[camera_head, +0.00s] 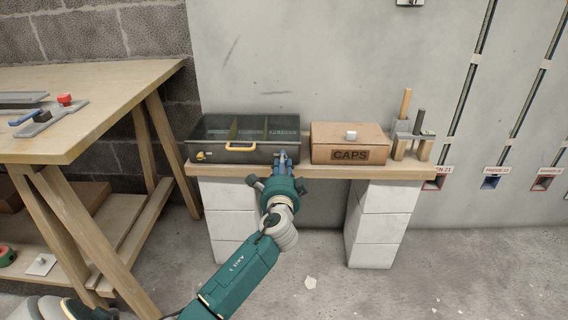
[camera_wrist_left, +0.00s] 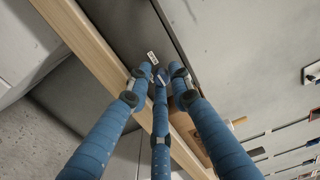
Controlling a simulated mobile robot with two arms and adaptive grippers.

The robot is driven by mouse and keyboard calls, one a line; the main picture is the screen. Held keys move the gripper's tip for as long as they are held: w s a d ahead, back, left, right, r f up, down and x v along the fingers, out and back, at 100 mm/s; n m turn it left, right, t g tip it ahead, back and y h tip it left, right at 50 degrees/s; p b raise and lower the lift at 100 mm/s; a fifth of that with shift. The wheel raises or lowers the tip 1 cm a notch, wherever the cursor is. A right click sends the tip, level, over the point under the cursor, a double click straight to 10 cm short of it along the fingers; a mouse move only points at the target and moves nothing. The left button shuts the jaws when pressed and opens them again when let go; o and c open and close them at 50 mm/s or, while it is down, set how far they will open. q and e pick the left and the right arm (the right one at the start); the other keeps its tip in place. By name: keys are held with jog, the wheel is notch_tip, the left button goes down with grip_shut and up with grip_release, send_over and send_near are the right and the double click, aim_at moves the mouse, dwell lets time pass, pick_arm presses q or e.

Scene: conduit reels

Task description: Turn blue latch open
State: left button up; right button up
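A dark grey case (camera_head: 268,154) with a clear lid and a yellow handle sits at the left of the shelf. My left gripper (camera_head: 283,158) is at the case's front right corner, covering what is there. In the left wrist view, its three blue fingers (camera_wrist_left: 162,74) come together around a small dark blue piece (camera_wrist_left: 162,77), which looks like the latch, on the case front. I cannot tell whether the fingers press on it. The latch's turn is mostly hidden. My right gripper is not in view.
A cardboard CAPS box (camera_head: 349,141) stands right of the case on the wooden shelf (camera_head: 408,172). A wooden holder (camera_head: 412,140) is at the shelf's right end. A workbench (camera_head: 115,84) with a blue-handled clamp (camera_head: 28,115) is on the left.

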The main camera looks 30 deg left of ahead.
pick_arm(q)
jog(key=shift+o, duration=0.9)
jog(key=shift+s+a, duration=0.1)
jog(key=shift+a, duration=0.1)
jog(key=shift+d, duration=0.1)
jog(key=v, duration=1.2)
